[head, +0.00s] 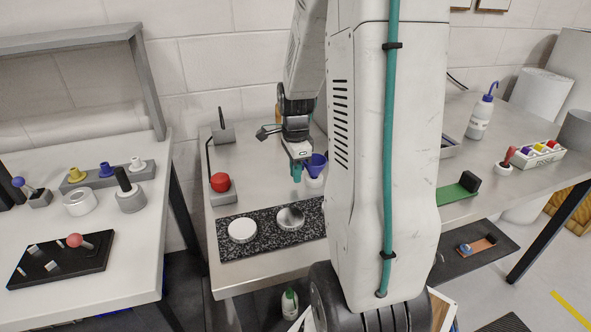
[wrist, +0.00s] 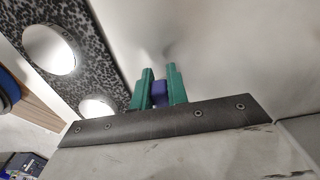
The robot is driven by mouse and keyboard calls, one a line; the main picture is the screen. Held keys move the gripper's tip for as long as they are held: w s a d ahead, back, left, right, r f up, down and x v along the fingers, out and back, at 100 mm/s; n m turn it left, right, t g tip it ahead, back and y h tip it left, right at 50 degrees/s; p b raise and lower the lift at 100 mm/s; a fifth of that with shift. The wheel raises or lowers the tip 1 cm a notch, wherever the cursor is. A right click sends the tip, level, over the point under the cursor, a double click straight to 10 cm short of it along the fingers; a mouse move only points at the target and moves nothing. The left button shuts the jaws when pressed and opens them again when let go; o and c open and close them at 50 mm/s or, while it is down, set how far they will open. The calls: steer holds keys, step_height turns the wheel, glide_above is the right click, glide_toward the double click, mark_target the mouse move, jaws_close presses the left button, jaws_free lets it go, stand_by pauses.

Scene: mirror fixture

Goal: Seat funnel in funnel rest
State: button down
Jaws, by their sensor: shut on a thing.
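The blue-purple funnel (head: 314,163) is beside my gripper's teal fingers (head: 297,171) over the middle table, just left of my large white arm link. In the wrist view, my gripper (wrist: 160,78) has a green finger on each side of a purple part of the funnel (wrist: 158,93) and is shut on it. A small white round piece (head: 313,182) shows directly below the funnel and may be the funnel rest. I cannot tell whether the two touch or whether the funnel stem is inside it. My arm hides what lies to the right.
A speckled dark mat (head: 268,247) with two pale discs lies in front of the gripper. A red ball-topped fixture (head: 220,183) stands to the left.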

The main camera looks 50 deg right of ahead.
steer(key=shift+f, duration=0.45)
steer(key=c, duration=1.3)
jaws_free()
step_height(320, 180, up, 8)
steer(key=shift+f, duration=0.15)
